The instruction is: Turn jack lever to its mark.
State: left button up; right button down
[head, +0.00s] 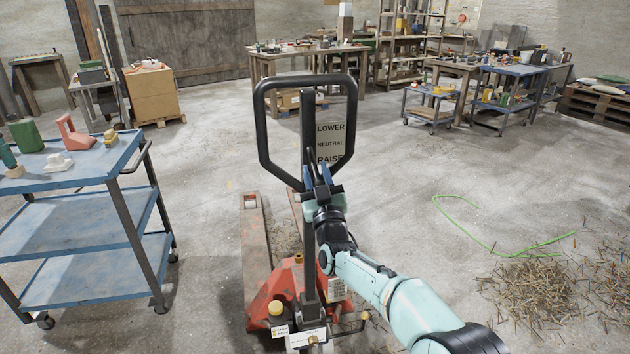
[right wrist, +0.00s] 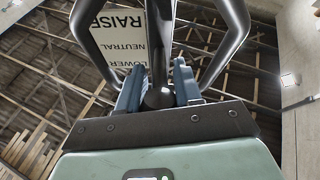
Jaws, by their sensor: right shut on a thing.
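The red pallet jack (head: 268,292) stands on the floor ahead, its dark upright tiller topped by a black loop handle (head: 262,130). A sign plate (head: 337,145) behind the loop reads LOWER, NEUTRAL, RAISE from top to bottom; it also shows in the right wrist view (right wrist: 122,42). My right gripper (head: 317,174) is shut on the dark jack lever, beside the RAISE end of the plate in the head view. In the right wrist view the lever's round knob (right wrist: 159,96) sits between the blue fingers. The lever's exact mark position is unclear. My left gripper is not in view.
A blue cart (head: 75,228) with several items on top stands close on the left. A green cord (head: 462,228) and scattered straw (head: 540,290) lie on the right floor. Workbenches (head: 300,55) and carts line the back. The floor between is open.

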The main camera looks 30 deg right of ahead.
jog(key=c, duration=1.1)
grip_release()
jog(key=v, duration=1.3)
jog(key=shift+s, duration=0.2)
jog(key=shift+a, duration=0.15)
